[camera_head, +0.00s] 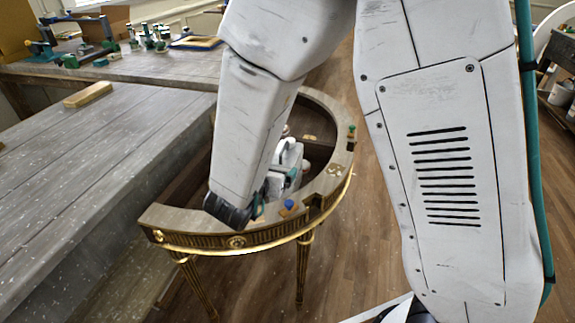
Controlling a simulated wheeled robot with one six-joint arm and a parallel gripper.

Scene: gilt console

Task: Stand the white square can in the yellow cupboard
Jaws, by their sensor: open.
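My gripper (287,168) is partly in view over the half-round gilt console, below and right of my wrist. My own arm covers much of it, and its fingertips are not clear. It is open. White and teal parts show around it, and I cannot tell whether any of them is the white square can. I cannot make out a yellow cupboard in this view.
The gilt console (190,217) has a raised curved rim with small items, among them a blue knob (288,204) and a green piece (351,130). A grey plank bench (110,150) stands left, bearing a wooden block (88,94).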

